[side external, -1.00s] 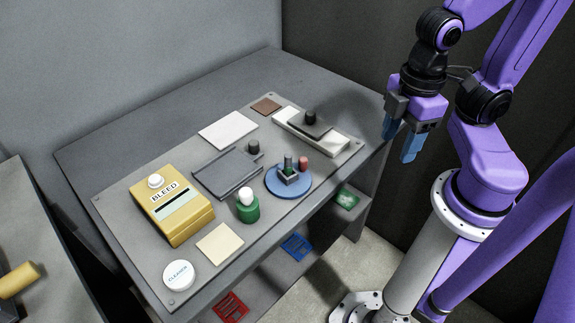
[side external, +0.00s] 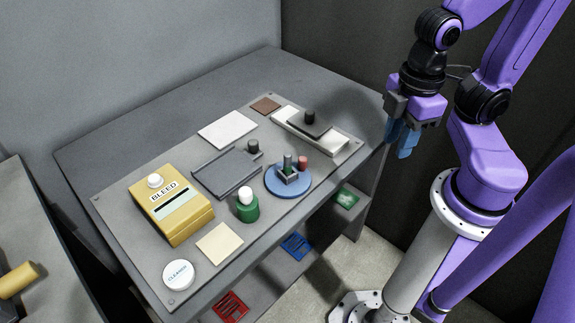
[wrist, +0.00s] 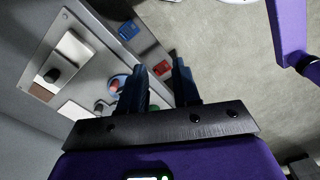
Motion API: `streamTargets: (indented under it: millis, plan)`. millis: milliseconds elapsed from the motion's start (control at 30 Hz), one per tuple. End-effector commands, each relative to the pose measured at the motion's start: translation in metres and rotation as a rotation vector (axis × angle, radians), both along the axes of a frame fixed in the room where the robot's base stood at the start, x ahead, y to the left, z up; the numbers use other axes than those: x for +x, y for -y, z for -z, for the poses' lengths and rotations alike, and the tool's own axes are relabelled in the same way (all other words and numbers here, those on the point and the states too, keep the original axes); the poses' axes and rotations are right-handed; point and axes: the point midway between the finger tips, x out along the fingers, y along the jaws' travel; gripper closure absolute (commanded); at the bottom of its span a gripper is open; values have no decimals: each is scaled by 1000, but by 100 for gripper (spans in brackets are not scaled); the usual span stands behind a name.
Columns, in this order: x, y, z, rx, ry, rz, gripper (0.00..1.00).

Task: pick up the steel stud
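The steel stud looks to be the grey upright cylinder (side external: 288,161) in a small grey holder (side external: 290,177) on the round blue disc (side external: 276,189). A short red peg (side external: 303,162) stands beside it on the same disc. My gripper (side external: 399,140) is up in the air to the right of the bench, apart from the stud, with its blue fingers pointing down. In the wrist view my gripper (wrist: 160,76) has its two fingers apart with nothing held between them. The blue disc (wrist: 118,83) is partly hidden behind the left finger there.
A green cylinder with a white top (side external: 248,207) stands left of the disc. A yellow BLEED box (side external: 172,212), a grey tray (side external: 226,175) and a sliding black-knobbed block (side external: 310,125) share the panel. Red (side external: 230,307) and blue (side external: 296,246) trays lie below.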

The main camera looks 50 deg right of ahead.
Motion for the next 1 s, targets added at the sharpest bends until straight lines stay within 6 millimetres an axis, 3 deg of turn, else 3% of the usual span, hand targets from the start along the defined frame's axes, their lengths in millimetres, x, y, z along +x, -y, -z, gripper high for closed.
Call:
streamTargets:
  millis: [167,467,800,1000]
  plan:
    - [3,0,17,-140,11,-145,68]
    - [30,-12,57,-632,159,-720,68]
    - [55,-75,75,-1095,470,-1376,68]
    - [55,-104,80,-1216,592,-1574,68]
